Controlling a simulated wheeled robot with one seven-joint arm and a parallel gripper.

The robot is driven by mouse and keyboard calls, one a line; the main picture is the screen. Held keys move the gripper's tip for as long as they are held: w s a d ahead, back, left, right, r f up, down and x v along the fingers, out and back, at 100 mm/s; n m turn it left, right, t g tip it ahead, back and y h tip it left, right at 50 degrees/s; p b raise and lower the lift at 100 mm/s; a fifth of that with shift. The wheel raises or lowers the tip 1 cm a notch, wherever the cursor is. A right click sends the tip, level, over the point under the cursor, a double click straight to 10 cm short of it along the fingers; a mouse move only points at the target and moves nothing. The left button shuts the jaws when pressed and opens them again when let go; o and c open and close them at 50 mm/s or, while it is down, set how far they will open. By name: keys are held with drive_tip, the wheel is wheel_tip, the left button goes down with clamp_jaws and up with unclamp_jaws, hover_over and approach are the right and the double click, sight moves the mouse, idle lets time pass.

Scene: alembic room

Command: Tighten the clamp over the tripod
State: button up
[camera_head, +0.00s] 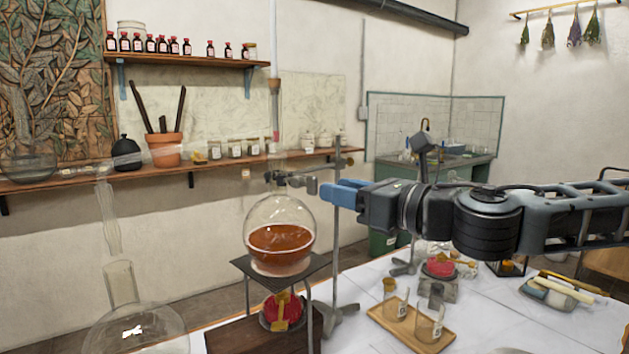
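The tripod (310,262) has a dark square top and stands on a dark wooden block on the white table. A round glass flask (280,215) with amber liquid rests on its top. The dark metal clamp (283,180) is at the flask's neck, over the tripod, and reaches toward the upright stand rod (336,240). My gripper (326,191) comes in from the right with blue fingers level with the clamp. Its fingertips are close to the clamp's grey end piece and overlap the rod in the picture. I cannot tell whether they touch it or how far apart they are.
A red burner (283,308) sits under the tripod. A large glass vessel (135,332) stands at lower left. A wooden tray (437,343) with small glasses lies right of the stand, below my arm. Another tray (556,299) holds tools at right. A shelf (215,168) runs behind.

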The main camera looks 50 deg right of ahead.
sight(317, 184)
drive_tip(key=shift+w+d+p, duration=0.1)
drive_tip(key=shift+w+p, duration=0.45)
drive_tip(key=shift+w, duration=2.2)
drive_tip(key=shift+c, duration=0.3)
clamp_jaws()
